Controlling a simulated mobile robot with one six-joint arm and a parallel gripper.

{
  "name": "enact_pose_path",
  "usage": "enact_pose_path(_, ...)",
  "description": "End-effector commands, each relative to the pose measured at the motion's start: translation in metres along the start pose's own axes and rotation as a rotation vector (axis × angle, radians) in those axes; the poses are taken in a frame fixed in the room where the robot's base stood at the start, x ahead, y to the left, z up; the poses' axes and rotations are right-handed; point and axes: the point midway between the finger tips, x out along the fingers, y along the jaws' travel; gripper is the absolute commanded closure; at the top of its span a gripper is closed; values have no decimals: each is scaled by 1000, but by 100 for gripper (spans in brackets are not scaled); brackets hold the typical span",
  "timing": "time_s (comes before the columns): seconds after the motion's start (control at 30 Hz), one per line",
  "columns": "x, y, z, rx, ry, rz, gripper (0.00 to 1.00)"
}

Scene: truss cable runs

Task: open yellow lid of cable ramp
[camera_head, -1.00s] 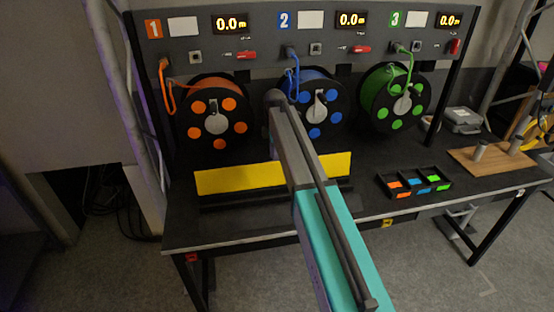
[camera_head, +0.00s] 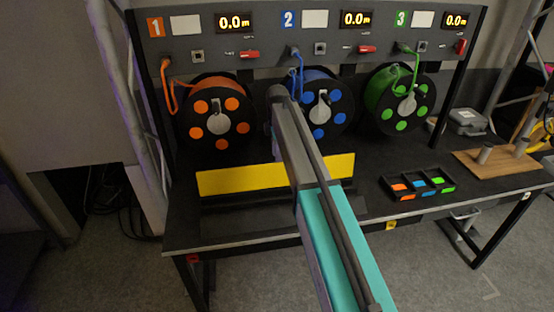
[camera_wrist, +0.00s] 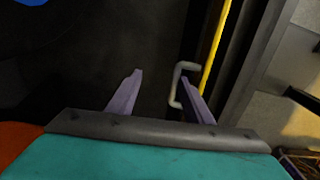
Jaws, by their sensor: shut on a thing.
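The yellow lid (camera_head: 245,180) of the cable ramp is a long bright strip on the black bench, partly hidden by my arm. The dark ramp body (camera_head: 245,217) shows in front of it. In the wrist view the lid (camera_wrist: 214,45) is a thin yellow edge on the right, with a grey U-shaped handle (camera_wrist: 175,87) beside it. My gripper (camera_wrist: 161,74) is shut on the handle, which touches or overlaps the right finger. The two lilac fingers look apart, and the exact contact is unclear. In the head view my arm mostly hides the gripper.
Orange (camera_head: 215,112), blue (camera_head: 322,104) and green (camera_head: 400,98) cable reels stand behind the ramp. A black tray (camera_head: 418,197) with coloured pieces lies right of it. A wooden board (camera_head: 497,162) with pegs is farther right. The bench's front edge is near.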

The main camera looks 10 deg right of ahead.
Motion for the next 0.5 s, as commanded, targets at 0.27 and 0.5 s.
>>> enact_pose_path(0.27, -44, 6, 0, 0, 0, 22, 72)
enact_pose_path(0.5, -76, 3, 0, 0, 0, 16, 72)
